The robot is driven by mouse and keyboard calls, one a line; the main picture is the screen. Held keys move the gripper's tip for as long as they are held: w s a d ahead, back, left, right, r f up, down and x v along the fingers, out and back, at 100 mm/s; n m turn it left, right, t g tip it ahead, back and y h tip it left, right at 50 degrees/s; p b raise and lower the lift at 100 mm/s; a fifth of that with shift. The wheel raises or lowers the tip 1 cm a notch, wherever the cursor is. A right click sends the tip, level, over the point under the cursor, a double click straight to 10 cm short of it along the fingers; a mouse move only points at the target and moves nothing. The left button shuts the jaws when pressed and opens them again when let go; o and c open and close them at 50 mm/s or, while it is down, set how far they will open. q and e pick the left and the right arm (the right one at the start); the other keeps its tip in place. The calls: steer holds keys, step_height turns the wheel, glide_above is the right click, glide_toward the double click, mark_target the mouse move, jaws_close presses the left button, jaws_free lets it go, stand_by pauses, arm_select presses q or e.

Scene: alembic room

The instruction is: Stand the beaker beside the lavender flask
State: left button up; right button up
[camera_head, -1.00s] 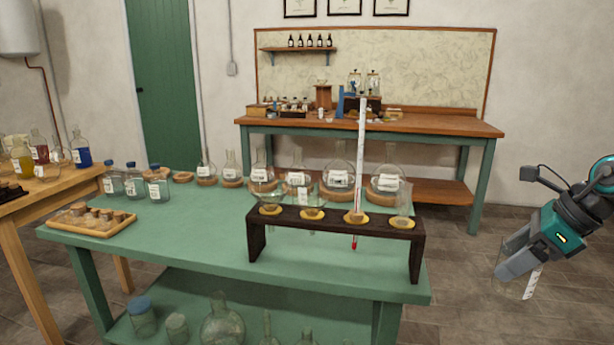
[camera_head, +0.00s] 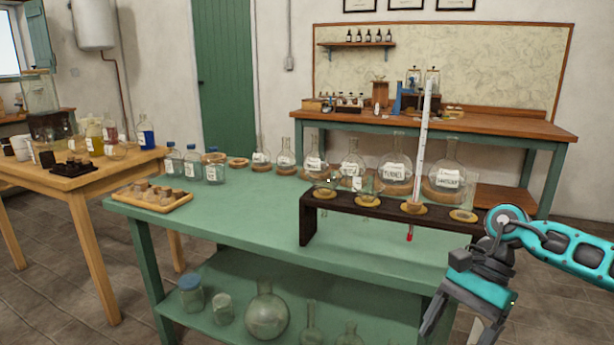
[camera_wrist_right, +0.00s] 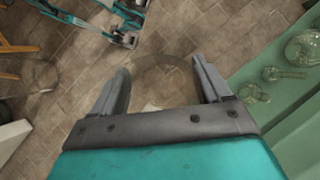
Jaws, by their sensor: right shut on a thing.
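My right gripper (camera_head: 451,322) is low at the right, in front of the green table's right end. In the right wrist view, its fingers (camera_wrist_right: 160,70) are spread around the rim of a clear glass beaker (camera_wrist_right: 160,58), held over the floor. A pale patch of it shows below the gripper in the head view (camera_head: 476,328). Labelled round flasks stand behind the dark rack, including a large one (camera_head: 395,172) and another at the right (camera_head: 449,178). Their labels are too small to read surely, so I cannot tell which is the lavender flask.
The green table (camera_head: 240,225) holds a dark rack (camera_head: 380,207) with glassware and a tall thermometer (camera_head: 423,140), a cork tray (camera_head: 152,200) and capped bottles (camera_head: 214,168). A wooden table (camera_head: 90,180) with coloured bottles stands left.

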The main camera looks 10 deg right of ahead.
steer(key=a+n+g+h+b, duration=0.3)
steer(key=a+n+h, duration=0.4)
steer(key=n, duration=0.5)
arm_select(q)
step_height(320, 180, up, 9)
steer(key=s+a+p, duration=0.1)
steer(key=a+p, duration=0.1)
steer(key=p, duration=1.3)
steer(key=shift+a+y+p, duration=0.3)
steer(key=shift+p, duration=0.1)
arm_select(e)
step_height(320, 180, up, 13)
steer(key=y, duration=0.1)
steer(key=shift+s+a, duration=0.3)
steer(key=shift+a, duration=0.1)
